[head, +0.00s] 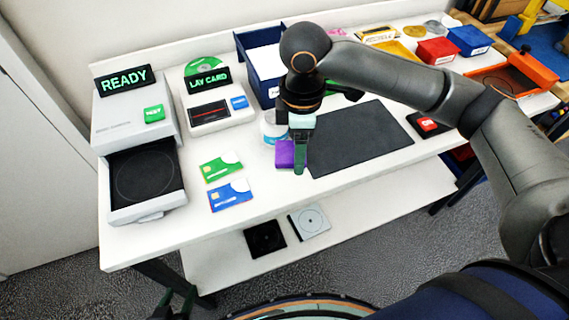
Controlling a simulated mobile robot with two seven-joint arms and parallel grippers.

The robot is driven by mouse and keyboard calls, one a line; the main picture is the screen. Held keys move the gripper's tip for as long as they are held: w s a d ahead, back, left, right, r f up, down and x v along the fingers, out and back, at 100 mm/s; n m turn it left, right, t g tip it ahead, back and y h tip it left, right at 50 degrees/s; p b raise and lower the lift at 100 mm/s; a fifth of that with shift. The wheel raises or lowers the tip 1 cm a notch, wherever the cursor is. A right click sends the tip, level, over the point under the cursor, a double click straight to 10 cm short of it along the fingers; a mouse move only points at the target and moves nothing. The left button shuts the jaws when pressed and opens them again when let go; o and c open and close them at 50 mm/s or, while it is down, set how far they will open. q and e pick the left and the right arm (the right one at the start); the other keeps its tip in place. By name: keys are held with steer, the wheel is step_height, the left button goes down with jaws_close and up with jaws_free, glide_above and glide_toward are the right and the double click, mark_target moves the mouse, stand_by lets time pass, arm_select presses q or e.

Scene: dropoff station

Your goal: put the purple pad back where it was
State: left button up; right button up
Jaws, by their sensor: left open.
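The purple pad (285,154) is a small block at the left edge of the dark grey mat (362,138), in the middle of the table. My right gripper (300,150), on the arm from the right, points down beside it. A green finger covers the pad's right side. The other finger is not clear, so I cannot tell whether it grips the pad, or whether the pad touches the table. My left gripper (176,303) shows only as dark fingertips, apart and empty, at the bottom left below the table's front edge.
A white and blue jar (273,128) stands just behind the pad. Green (221,166) and blue (230,195) cards lie to its left, near an open-drawer device (129,117). A small red-buttoned box (428,126) is at the mat's right. Bare white tabletop lies in front of the pad.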

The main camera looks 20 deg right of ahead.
mark_target(287, 150)
steer(key=a+f, duration=0.1)
steer(key=w+a+f, duration=0.1)
steer(key=shift+w+f, duration=0.1)
steer(key=shift+f, duration=0.3)
steer(key=shift+w+a+f, duration=0.15)
steer(key=shift+f, duration=1.6)
steer(key=o, duration=1.5)
steer(key=shift+f, duration=0.1)
steer(key=shift+o, duration=0.2)
step_height(287, 150, up, 12)
steer(key=shift+r+p, duration=0.15)
steer(key=shift+p, duration=0.25)
